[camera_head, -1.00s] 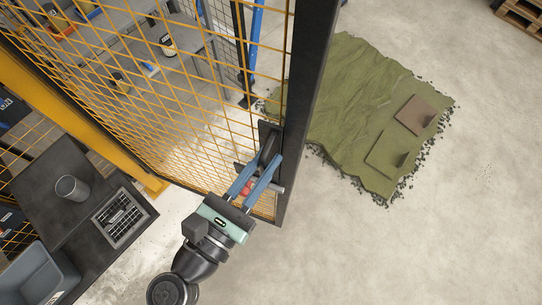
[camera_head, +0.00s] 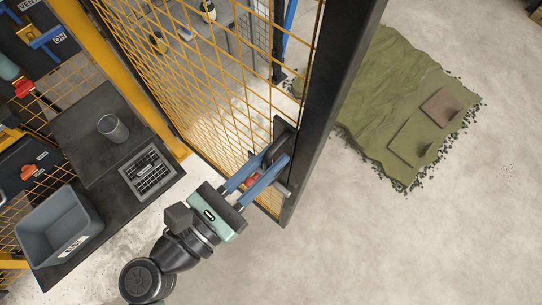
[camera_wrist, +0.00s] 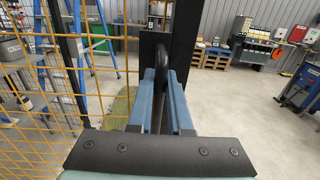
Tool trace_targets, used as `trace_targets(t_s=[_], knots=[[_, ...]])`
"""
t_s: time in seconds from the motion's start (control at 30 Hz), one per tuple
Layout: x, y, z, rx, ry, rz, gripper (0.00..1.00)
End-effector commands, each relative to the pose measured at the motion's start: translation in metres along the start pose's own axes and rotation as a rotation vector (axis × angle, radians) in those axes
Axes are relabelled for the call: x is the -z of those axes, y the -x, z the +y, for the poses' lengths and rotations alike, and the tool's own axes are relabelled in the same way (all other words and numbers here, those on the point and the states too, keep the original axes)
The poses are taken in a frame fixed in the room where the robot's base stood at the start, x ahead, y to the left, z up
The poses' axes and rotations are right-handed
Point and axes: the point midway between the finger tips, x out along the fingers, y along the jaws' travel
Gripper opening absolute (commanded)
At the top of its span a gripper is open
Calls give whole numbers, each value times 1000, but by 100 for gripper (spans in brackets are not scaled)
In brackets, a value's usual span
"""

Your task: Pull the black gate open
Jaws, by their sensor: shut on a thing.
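The black gate (camera_head: 338,88) has a dark frame post and yellow wire mesh. It stands across the upper middle of the head view. A dark handle (camera_head: 282,147) sits on a plate on the post, with a small red part beside it. My gripper (camera_head: 272,168) has blue fingers closed around the handle. In the wrist view the dark handle (camera_wrist: 163,62) rises between the two blue fingers (camera_wrist: 161,90), and the gate post stands behind it. The fingers partly hide the handle.
A dark table (camera_head: 92,118) with a metal cup (camera_head: 113,128) and a grey bin (camera_head: 58,226) stands at left. A green turf sheet (camera_head: 385,95) lies on the floor beyond the gate. The concrete floor at right and lower right is clear.

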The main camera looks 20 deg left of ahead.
Motion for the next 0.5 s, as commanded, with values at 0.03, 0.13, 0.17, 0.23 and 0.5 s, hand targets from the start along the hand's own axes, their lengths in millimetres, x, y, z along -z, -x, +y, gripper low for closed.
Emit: trace_targets(t_s=[0.03, 0.13, 0.17, 0.23, 0.5], knots=[[-1, 0, 0, 0, -1, -2, 0], [-1, 0, 0, 0, -1, -2, 0], [-1, 0, 0, 0, -1, -2, 0], [-1, 0, 0, 0, -1, -2, 0], [-1, 0, 0, -1, -1, -1, 47]])
